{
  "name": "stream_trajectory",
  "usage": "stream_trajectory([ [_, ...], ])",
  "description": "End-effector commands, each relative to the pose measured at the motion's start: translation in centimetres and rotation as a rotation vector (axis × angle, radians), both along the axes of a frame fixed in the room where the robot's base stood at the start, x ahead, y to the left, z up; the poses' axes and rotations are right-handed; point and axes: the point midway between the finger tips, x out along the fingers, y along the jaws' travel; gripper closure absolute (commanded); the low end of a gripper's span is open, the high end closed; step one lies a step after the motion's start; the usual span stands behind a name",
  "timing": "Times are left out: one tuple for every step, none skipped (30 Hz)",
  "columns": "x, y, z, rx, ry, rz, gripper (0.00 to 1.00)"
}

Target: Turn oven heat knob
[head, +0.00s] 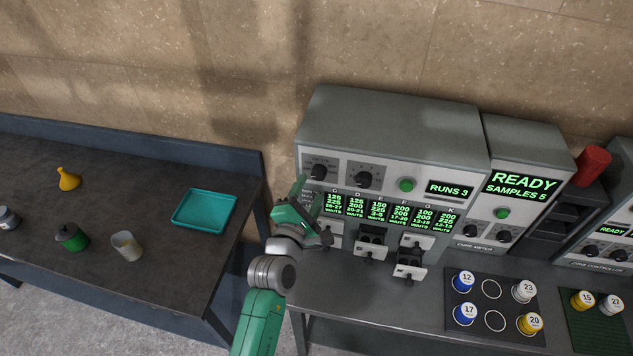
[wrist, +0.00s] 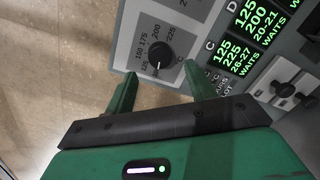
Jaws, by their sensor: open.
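The oven heat knob is a round black dial with a scale of numbers from 125 to 225 around it. In the wrist view the knob (wrist: 158,53) lies ahead of my gripper (wrist: 160,76), between the lines of its two green fingers. The fingers are apart with nothing between them, and I cannot tell how far the tips are from the panel. In the head view this looks like the left knob (head: 318,171) on the grey oven (head: 400,120). My gripper (head: 304,190) is just below it, at the oven's left front edge.
A second black knob (head: 364,180) and a green button (head: 407,185) sit to the right. Small drawers (head: 371,243) stick out below the green displays (head: 386,210). A teal tray (head: 205,209) lies on the left bench. A sample mat (head: 493,303) lies at front right.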

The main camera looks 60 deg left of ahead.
Motion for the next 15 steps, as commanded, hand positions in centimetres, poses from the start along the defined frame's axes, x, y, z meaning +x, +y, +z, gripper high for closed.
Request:
stream_trajectory([
  [0.7,0.8,0.0,0.001,-0.001,0.001,0.45],
  [1.0,1.2,0.0,0.001,-0.001,0.001,0.45],
  [1.5,1.7,0.0,0.001,-0.001,0.001,0.45],
  [1.8,2.0,0.0,0.001,-0.001,0.001,0.45],
  [2.1,2.2,0.0,0.001,-0.001,0.001,0.45],
  [2.4,2.5,0.0,0.0,0.0,0.0,0.45],
  [2.6,2.7,0.0,0.0,0.0,0.0,0.45],
  [2.8,2.9,0.0,0.001,0.0,-0.001,0.45],
  [2.9,3.0,0.0,0.001,0.0,-0.001,0.45],
  [3.0,3.0,0.0,0.001,0.002,-0.001,0.45],
  [3.0,3.1,0.0,0.001,0.002,-0.001,0.45],
  [3.1,3.1,0.0,0.001,0.002,-0.001,0.45],
  [3.1,3.1,0.0,0.001,0.002,-0.001,0.45],
  [3.1,3.1,0.0,0.001,0.002,-0.001,0.45],
  [3.1,3.1,0.0,0.001,0.002,-0.001,0.45],
])
